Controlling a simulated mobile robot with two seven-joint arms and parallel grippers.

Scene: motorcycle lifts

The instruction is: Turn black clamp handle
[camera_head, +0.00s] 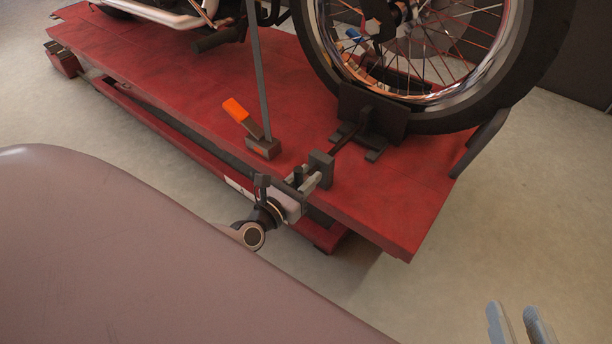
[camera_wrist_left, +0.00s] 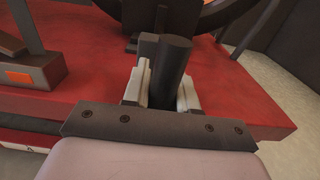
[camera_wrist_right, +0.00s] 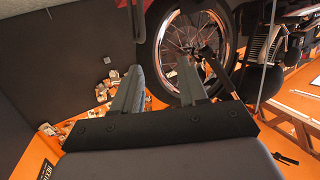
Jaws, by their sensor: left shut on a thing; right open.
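The black clamp handle is a dark upright cylinder (camera_wrist_left: 173,72) between the pale fingers of my left gripper (camera_wrist_left: 162,85) in the left wrist view. In the head view the handle (camera_head: 298,176) looks small at the near edge of the red lift platform (camera_head: 390,205). My left gripper (camera_head: 306,184) is shut on it there, and the fingers partly hide it. A dark block (camera_head: 321,168) stands just behind the handle, with a rod running toward the wheel chock (camera_head: 372,118). My right gripper (camera_head: 521,324) is open and empty at the lower right, away from the platform.
A motorcycle wheel (camera_head: 545,65) stands in the chock on the platform. An orange lever (camera_head: 236,110) and a thin grey strut (camera_head: 257,75) are to the left of the handle. The floor right of the platform is clear. The right wrist view shows a dark panel (camera_wrist_right: 75,60).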

